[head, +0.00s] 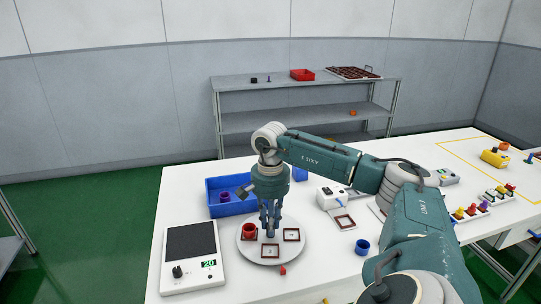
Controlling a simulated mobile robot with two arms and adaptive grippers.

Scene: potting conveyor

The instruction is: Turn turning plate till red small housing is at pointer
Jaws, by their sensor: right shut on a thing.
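The turning plate (291,252) is a round light-grey disc on the white table. The red small housing (249,231) stands upright at its left side. A small red pointer (283,270) sits just outside the plate's front edge, so the housing is away from it. My right gripper (270,233) points straight down over the plate's middle, to the right of the housing. Its fingers are shut on the turning plate near its centre; the part between them is mostly hidden. Two dark-red square frames (291,235) with labels lie at the plate's right and front. My left gripper is out of view.
A scale reading 20 (191,262) stands close to the plate's left. A blue bin (227,208) with a purple-blue housing is behind it. A blue ring-like part (362,247) and a white device (331,198) are to the right. A grey shelf (240,123) stands farther back.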

